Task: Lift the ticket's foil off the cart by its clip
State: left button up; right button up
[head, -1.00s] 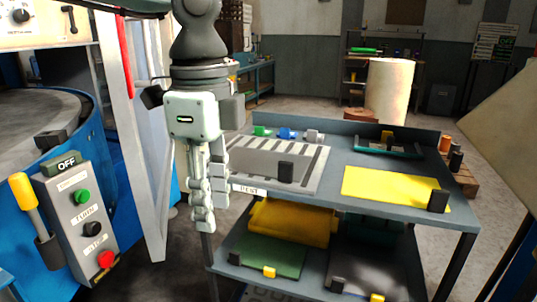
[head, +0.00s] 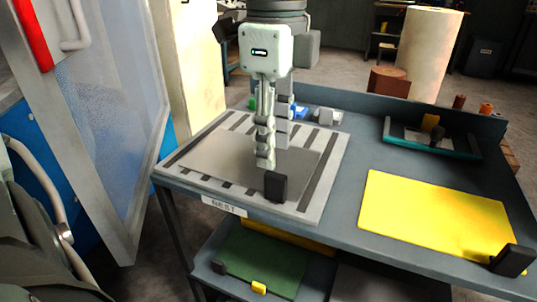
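The cart (head: 345,225) has a striped plate labelled NEST (head: 330,165) on its top. A grey foil sheet (head: 220,155) lies on this plate, with a black clip (head: 275,187) at its front edge. A yellow foil (head: 430,215) with a black clip (head: 512,260) lies at the right of the cart top. My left gripper (head: 273,157) points down over the grey foil, just above and behind its clip. Its two fingers show apart, one partly behind the other, with nothing between them. No ticket is readable, and my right gripper is not in view.
A teal tray (head: 430,140) stands at the back right of the cart top. Small coloured blocks (head: 328,117) sit behind the plate. A glazed door (head: 100,110) stands left of the cart.

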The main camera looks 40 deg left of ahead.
aim_at(276, 174)
pick_arm(q)
jog(key=shift+s+f, duration=0.25)
jog(key=shift+f, duration=0.75)
jog(key=f, duration=0.1)
jog(key=f+b, duration=0.1)
jog(key=f, duration=0.2)
jog(key=shift+w+d+f, duration=0.15)
jog(key=shift+w+f, duration=0.1)
jog(key=shift+f, duration=0.25)
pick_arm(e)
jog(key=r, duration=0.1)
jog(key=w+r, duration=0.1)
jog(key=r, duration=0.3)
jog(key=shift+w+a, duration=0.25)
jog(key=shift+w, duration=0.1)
pick_arm(q)
grip_shut()
